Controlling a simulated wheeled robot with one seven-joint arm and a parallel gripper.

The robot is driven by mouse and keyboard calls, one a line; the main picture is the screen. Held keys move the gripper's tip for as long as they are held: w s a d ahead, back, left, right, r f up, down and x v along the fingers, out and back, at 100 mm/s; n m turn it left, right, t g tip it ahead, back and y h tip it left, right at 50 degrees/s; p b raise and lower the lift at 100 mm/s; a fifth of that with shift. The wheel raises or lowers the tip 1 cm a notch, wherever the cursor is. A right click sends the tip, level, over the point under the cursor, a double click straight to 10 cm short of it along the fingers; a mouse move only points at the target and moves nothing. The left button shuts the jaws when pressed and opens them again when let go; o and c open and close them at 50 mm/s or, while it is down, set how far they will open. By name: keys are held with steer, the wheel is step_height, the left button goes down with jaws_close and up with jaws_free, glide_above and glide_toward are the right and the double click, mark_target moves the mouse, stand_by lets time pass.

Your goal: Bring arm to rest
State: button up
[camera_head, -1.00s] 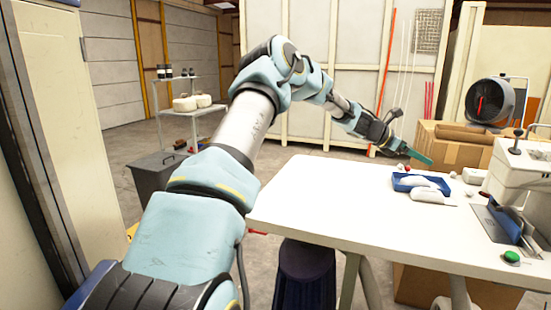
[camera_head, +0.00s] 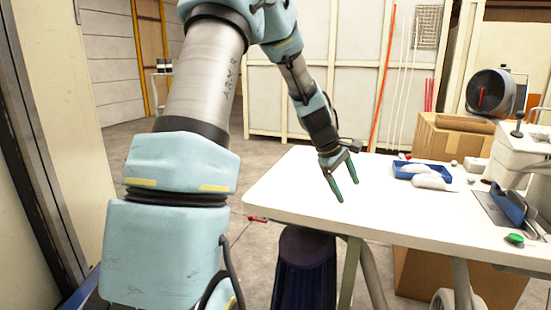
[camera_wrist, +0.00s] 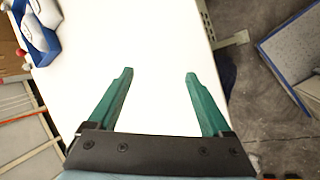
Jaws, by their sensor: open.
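My gripper (camera_head: 348,192) is above the left part of the white table (camera_head: 300,195) in the head view. Its two green fingers are spread apart, point downward and hold nothing. In the wrist view my gripper (camera_wrist: 160,76) shows both fingers apart over the bare white tabletop (camera_wrist: 140,40). My arm reaches up and over from the lower left of the head view.
A blue tray (camera_head: 408,172) with white pillows (camera_head: 432,183) lies to the right on the table. The table's left part is clear.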

steer(key=s+a+f+m+y+b, duration=0.1)
steer(key=s+a+f+m, duration=0.1)
steer(key=s+a, duration=0.4)
steer(key=s+a+f+m+y+b, duration=0.2)
steer(key=s+a+m, duration=0.2)
steer(key=a, duration=0.7)
steer(key=s+a+f+m+y+b, duration=0.1)
steer(key=s+a+f+m+y, duration=0.1)
steer(key=s+a, duration=0.5)
steer(key=shift+s+a+m, duration=0.35)
steer(key=shift+a+m, duration=0.15)
steer(key=shift+a, duration=0.65)
